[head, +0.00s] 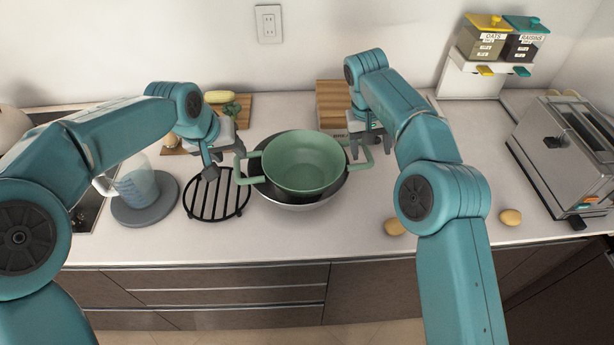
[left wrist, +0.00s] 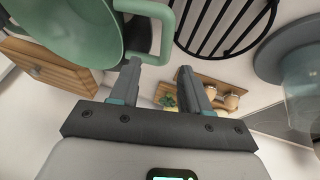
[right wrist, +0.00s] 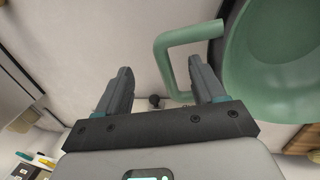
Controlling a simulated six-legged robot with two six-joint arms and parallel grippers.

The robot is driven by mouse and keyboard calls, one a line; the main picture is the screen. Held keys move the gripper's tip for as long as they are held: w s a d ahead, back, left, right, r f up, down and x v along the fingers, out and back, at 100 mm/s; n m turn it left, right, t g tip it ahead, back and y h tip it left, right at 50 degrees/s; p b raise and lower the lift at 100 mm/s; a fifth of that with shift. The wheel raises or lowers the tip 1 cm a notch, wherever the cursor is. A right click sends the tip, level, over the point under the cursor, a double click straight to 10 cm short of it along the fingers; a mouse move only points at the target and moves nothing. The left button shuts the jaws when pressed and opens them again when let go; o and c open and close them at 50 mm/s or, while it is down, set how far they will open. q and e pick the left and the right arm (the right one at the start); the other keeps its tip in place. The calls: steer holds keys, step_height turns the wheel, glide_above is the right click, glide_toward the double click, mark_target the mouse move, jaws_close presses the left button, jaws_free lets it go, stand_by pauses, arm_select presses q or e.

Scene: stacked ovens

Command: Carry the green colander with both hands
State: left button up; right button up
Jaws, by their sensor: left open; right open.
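The green colander (head: 303,162) sits upright in a dark and silver pan (head: 299,204) at the middle of the counter, with a loop handle on each side. My left gripper (head: 220,170) is open by the left handle (head: 242,168). In the left wrist view that handle (left wrist: 170,32) is close to one fingertip, and I cannot tell whether they touch. My right gripper (head: 367,150) is open at the right handle (head: 360,161). In the right wrist view that handle (right wrist: 178,60) reaches between the open fingers (right wrist: 160,85), one finger overlapping it.
A black round rack (head: 217,201) lies left of the pan. A measuring jug (head: 136,184) stands on a grey disc (head: 148,209) farther left. Wooden boards lie behind. Two potato-like items (head: 394,227) lie front right. A toaster (head: 563,150) stands far right. The front counter is mostly clear.

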steer(key=shift+a+r, duration=0.25)
steer(key=shift+r, duration=0.75)
steer(key=shift+a+r, duration=0.2)
steer(key=shift+r, duration=0.75)
steer(key=shift+s, duration=0.15)
